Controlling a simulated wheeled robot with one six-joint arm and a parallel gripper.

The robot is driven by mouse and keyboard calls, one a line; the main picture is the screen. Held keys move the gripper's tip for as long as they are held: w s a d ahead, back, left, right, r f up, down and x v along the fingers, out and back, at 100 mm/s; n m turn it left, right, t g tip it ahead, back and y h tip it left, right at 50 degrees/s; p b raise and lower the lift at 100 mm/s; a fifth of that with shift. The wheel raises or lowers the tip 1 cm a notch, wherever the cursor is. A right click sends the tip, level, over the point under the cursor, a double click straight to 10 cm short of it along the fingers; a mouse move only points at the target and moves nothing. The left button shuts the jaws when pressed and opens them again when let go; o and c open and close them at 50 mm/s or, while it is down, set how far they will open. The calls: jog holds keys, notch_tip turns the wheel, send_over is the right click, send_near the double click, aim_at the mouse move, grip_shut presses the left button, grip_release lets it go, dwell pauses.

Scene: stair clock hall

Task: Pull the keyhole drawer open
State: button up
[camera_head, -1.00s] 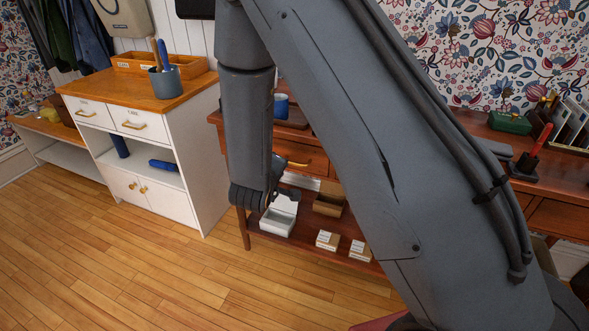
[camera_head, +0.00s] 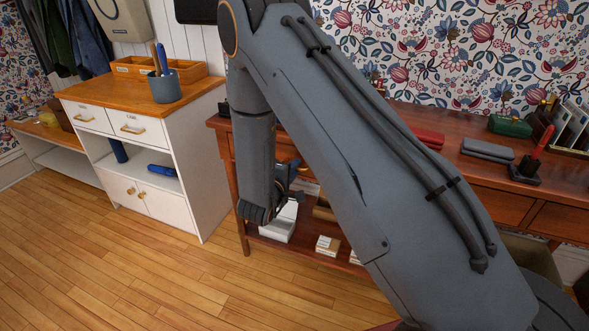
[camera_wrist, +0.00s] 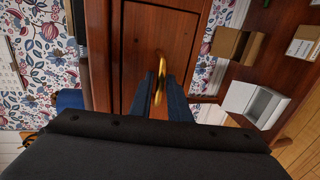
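The drawer front (camera_wrist: 140,30) is a reddish-brown wooden panel in the wrist view, in the dark wood table (camera_head: 226,138). It carries a curved brass handle (camera_wrist: 161,68). A small dark mark shows by the handle's far end; I cannot tell whether it is a keyhole. My gripper (camera_wrist: 159,82) has its two blue fingers on either side of the handle, with narrow gaps showing, so it looks open around it. Contact with the handle is not clear. In the head view my gripper (camera_head: 288,176) is at the table's front, and my arm hides most of this drawer.
A lower shelf under the table holds a white box (camera_head: 277,228) and small cartons (camera_head: 327,245). A white cabinet (camera_head: 170,205) stands to the left, with brass handles and a blue cup (camera_head: 164,86) on top. The wooden floor (camera_head: 130,270) in front is clear.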

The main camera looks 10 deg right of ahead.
grip_shut()
dwell(1.5)
